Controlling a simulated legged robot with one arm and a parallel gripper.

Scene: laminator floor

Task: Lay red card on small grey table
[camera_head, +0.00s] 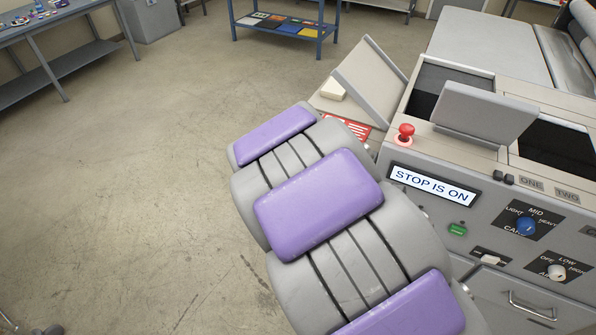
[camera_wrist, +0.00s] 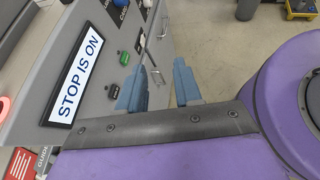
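A flat red item with white markings (camera_head: 352,128) lies at the machine's left end, partly hidden behind my arm in the head view. No small grey table can be made out for sure. My gripper (camera_wrist: 158,86) shows in the wrist view with its two blue-grey fingers apart and nothing seen between them. It is in front of the machine's control panel. In the head view my arm hides it.
The grey laminator (camera_head: 450,220) stands at right; its display (camera_head: 434,186) reads STOP IS ON. A red button (camera_head: 405,133) sits on top. A long grey bench (camera_head: 50,22) is at back left, a blue rack (camera_head: 285,20) at the back.

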